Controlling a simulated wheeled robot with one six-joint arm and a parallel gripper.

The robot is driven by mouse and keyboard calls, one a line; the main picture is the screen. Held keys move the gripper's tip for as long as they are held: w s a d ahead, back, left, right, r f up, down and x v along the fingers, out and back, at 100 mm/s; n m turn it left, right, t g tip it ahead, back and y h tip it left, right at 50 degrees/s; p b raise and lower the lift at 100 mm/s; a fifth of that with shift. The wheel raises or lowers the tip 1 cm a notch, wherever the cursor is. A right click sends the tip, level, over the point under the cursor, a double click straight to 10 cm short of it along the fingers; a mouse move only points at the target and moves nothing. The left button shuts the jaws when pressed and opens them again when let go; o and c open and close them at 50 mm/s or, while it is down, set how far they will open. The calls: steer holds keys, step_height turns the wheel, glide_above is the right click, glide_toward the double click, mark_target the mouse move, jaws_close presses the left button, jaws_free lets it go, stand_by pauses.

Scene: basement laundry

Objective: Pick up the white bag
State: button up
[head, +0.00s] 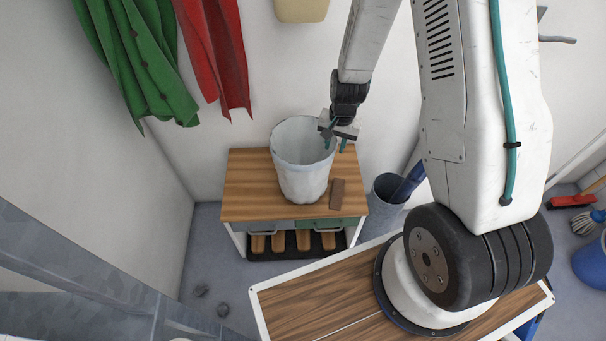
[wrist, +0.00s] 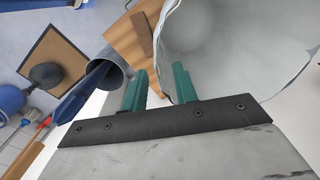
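The white bag (head: 303,178) stands upright and open-topped on a small wooden-topped cabinet (head: 243,185). In the wrist view the bag (wrist: 235,50) fills the upper right, with its rim and pale inside visible. My gripper (head: 335,143) is at the bag's right rim, pointing down. Its two teal fingers (wrist: 158,85) are apart with nothing clasped between them. One finger overlaps the bag's opening and the other is outside the rim. I cannot tell whether either touches the bag.
A brown block (head: 338,194) lies on the cabinet top, right of the bag. A grey bin (head: 388,190) with a blue item in it stands right of the cabinet. Green (head: 135,55) and red cloths (head: 215,50) hang at the upper left. A brush (head: 572,202) lies far right.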

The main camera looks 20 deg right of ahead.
steer(key=f, duration=0.5)
steer(key=shift+w+a, duration=0.2)
steer(key=shift+c, duration=0.3)
jaws_close()
